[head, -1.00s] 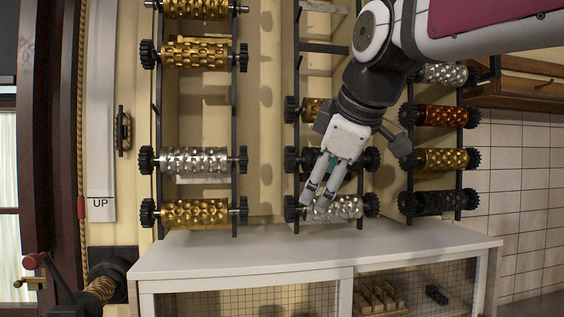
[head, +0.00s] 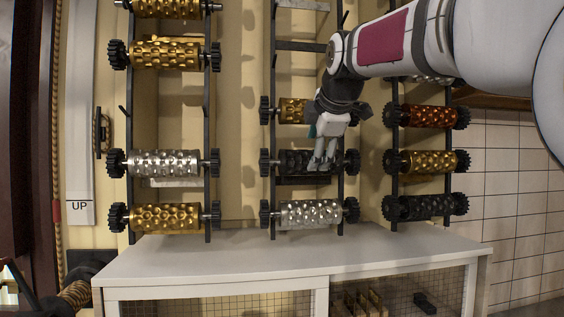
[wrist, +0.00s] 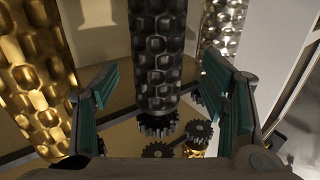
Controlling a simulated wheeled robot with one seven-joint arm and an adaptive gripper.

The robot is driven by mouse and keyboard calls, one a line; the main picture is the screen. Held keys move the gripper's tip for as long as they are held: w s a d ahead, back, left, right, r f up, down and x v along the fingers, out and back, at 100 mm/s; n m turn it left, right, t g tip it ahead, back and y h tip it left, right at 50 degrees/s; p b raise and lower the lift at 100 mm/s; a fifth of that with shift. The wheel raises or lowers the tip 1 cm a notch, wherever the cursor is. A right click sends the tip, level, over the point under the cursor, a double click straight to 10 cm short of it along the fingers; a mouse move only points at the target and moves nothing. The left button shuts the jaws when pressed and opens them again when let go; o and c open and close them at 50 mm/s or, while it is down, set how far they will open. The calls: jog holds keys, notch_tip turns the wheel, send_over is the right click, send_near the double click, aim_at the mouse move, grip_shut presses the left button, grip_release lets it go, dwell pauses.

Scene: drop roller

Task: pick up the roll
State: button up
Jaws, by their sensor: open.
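A dark, bumpy roll (head: 293,162) with black gear ends hangs level in the middle rack column, between a gold roll (head: 293,111) above and a silver roll (head: 311,213) below. My gripper (head: 322,165) is in front of the dark roll's right half and hides part of it. In the wrist view, my open gripper (wrist: 163,103) has one teal-padded finger on each side of the dark roll (wrist: 158,55), with gaps on both sides. I cannot tell how deep the roll sits between the fingers. The gold roll (wrist: 38,80) and the silver roll (wrist: 222,24) flank it there.
Racks at left and right hold more rolls, such as a silver one (head: 165,163) and a copper one (head: 430,116). A white cabinet (head: 240,262) stands below with a bare top. A tiled wall (head: 520,190) is at the right.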

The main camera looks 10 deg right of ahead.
aim_at(310, 157)
jog(key=shift+p+x, duration=0.85)
jog(key=shift+x, duration=2)
jog(key=shift+w+a+r, duration=0.1)
grip_shut()
jog(key=shift+r, duration=0.25)
